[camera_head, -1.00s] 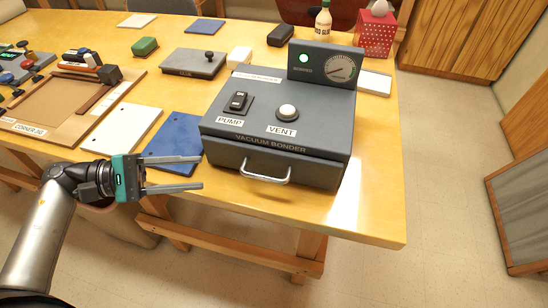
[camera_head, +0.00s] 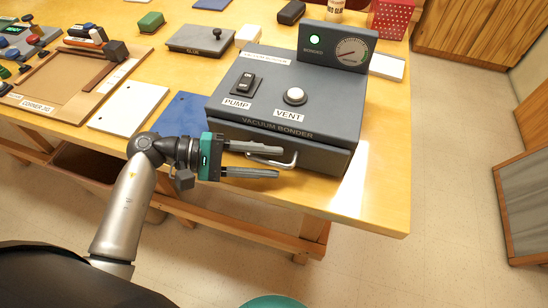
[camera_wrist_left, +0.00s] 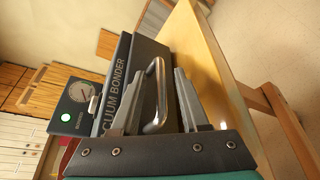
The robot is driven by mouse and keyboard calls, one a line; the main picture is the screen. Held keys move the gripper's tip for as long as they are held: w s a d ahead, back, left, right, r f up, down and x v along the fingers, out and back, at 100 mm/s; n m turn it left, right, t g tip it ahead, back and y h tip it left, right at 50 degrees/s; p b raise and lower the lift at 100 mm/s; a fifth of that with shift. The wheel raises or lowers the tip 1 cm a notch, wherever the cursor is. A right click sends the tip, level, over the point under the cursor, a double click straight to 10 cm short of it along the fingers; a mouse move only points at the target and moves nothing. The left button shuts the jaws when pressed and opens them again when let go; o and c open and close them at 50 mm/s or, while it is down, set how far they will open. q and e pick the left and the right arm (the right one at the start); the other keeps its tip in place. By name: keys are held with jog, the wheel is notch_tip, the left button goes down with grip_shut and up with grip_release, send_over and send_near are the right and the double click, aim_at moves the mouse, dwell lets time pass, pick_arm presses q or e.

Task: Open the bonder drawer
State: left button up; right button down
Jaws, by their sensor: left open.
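The vacuum bonder (camera_head: 290,82) is a dark grey box on the wooden table, with a pump switch, a white vent button and a gauge. Its drawer (camera_head: 320,157) is in the front below the label and looks shut. The silver bar handle (camera_head: 292,161) is partly hidden by my left gripper (camera_head: 279,161). That gripper is open, its fingers reaching along the drawer front. In the left wrist view the handle (camera_wrist_left: 158,95) shows between the two open fingers (camera_wrist_left: 160,97), with a gap on each side. My right gripper is not in view.
The table's front edge (camera_head: 365,228) runs just below the bonder. A blue sheet (camera_head: 182,118) and a white sheet (camera_head: 128,107) lie left of it, beside the corner jig (camera_head: 60,108). A teal shape (camera_head: 273,301) at the bottom edge is unclear.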

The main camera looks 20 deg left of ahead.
pick_arm(q)
jog(key=shift+x, duration=0.85)
grip_shut()
jog(key=shift+s+f, duration=0.1)
jog(key=shift+f, duration=0.05)
dwell(0.8)
